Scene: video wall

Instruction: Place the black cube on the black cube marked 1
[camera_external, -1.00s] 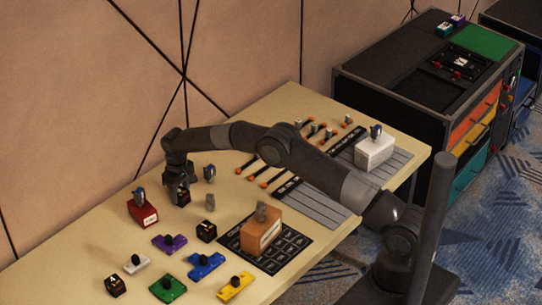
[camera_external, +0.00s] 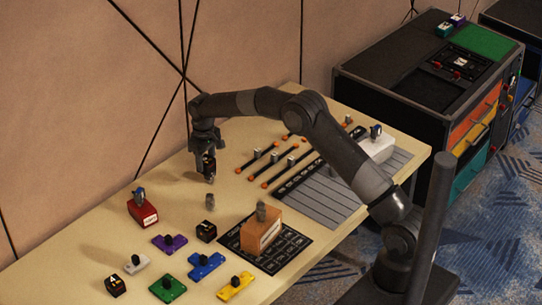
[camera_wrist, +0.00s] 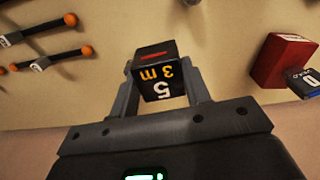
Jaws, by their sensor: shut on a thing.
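My gripper (camera_external: 209,175) is above the back part of the table, pointing down. The held cube (camera_external: 208,162) shows small between the fingers in the external view. Two other black cubes lie on the table: one (camera_external: 206,231) near the middle and one (camera_external: 115,286) at the front left with a pale mark. I cannot read which of them is marked 1.
A red block (camera_external: 142,211) stands left of my gripper, a small grey piece (camera_external: 210,200) below it. An orange block (camera_external: 261,233) sits on a black grid mat (camera_external: 290,250). Coloured knobbed pieces (camera_external: 206,265) lie in front. Orange-ended rods (camera_external: 262,157) lie to the right.

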